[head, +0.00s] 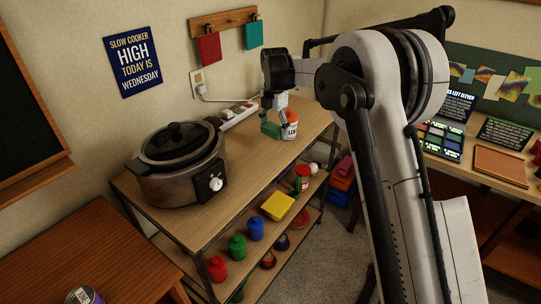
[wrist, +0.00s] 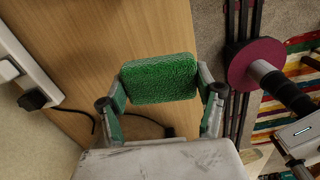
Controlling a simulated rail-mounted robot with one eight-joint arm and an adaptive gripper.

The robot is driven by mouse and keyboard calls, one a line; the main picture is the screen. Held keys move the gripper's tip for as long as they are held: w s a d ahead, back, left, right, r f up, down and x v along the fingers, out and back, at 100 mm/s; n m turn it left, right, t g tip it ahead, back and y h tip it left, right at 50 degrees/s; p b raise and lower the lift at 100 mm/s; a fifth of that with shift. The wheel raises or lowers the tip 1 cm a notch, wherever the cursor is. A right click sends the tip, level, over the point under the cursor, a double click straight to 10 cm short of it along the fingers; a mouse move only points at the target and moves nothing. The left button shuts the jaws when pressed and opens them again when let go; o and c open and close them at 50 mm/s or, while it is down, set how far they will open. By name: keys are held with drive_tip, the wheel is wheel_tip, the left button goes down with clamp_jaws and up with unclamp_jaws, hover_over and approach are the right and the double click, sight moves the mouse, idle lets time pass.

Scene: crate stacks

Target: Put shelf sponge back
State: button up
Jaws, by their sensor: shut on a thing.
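My gripper (head: 275,120) is above the top of the wooden shelf unit (head: 245,150), shut on a green sponge (wrist: 158,78). In the wrist view my gripper (wrist: 160,95) has one finger at each end of the sponge, with the wooden top behind it. In the head view the green sponge (head: 270,129) shows low between the fingers, close to the top; I cannot tell whether it touches. A yellow sponge-like block (head: 278,205) lies on the shelf below.
A slow cooker (head: 180,160) fills the front of the top, and a white power strip (head: 239,113) lies along the wall. Red, green and blue canisters (head: 237,246) line the lower shelf.

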sight(271, 155)
drive_tip(key=shift+w+a+r+n, duration=0.15)
drive_tip(key=shift+a+n, duration=0.25)
drive_tip(key=shift+a, duration=0.15)
drive_tip(key=shift+n, duration=0.3)
wheel_tip(271, 155, down, 10)
drive_tip(key=shift+r+p, duration=0.1)
drive_tip(key=shift+p, duration=0.25)
drive_tip(key=shift+f, duration=0.25)
drive_tip(key=o, duration=1.1)
drive_tip(key=shift+r, duration=0.15)
